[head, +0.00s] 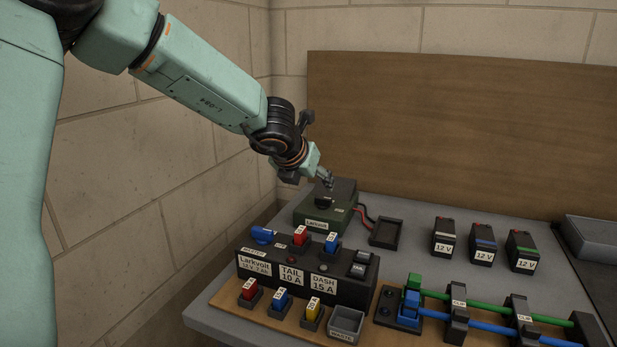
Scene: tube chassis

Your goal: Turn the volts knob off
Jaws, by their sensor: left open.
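My left gripper (326,184) is open, pointing down just above the knob. Its fingers partly hide the knob, and I cannot tell whether they touch it. A blue handle (263,235) is on the black fuse panel (340,287) in front. My right gripper is not in view.
Red and blue fuses stand on the panel, with several more and a grey bin (346,324) in front. An empty black tray (386,233) lies right of the green box. Three 12 V batteries (482,245) stand farther right. Green and blue tubes (480,308) run through clips at front right.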

